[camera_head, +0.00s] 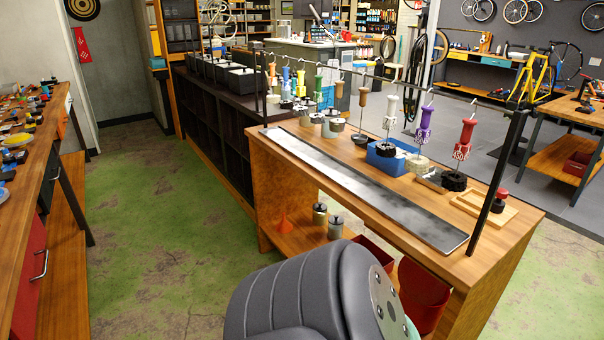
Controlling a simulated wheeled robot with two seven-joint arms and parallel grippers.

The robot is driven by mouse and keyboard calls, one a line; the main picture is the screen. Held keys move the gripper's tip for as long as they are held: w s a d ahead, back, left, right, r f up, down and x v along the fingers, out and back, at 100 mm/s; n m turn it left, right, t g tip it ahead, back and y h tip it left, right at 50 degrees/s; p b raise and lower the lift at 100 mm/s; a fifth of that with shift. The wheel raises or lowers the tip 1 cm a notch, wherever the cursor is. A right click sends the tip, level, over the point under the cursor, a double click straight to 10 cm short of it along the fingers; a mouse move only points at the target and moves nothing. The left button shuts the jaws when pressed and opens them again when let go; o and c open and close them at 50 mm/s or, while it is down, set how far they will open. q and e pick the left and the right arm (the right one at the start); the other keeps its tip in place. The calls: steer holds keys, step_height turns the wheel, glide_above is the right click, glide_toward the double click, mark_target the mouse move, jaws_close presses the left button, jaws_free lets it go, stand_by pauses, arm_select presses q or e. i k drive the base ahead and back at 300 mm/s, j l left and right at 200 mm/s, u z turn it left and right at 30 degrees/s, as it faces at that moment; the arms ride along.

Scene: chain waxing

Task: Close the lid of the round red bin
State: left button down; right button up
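A red bin (424,296) stands under the right end of the wooden workbench, low in the picture. Only part of its rounded red side shows. The bench top covers it from above and a dark grey padded part of my own body hides its left side. I cannot make out its lid or tell whether it is open. Neither of my grippers is in view.
The wooden workbench (420,245) carries a long metal tray (365,190) and a rail with hanging tools. Green floor (170,230) is clear to the left.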

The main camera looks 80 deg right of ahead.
mark_target(418, 284)
steer(key=i+z, duration=0.1)
steer(key=z, duration=3.5)
steer(key=j+u, duration=0.15)
steer(key=j, duration=0.95)
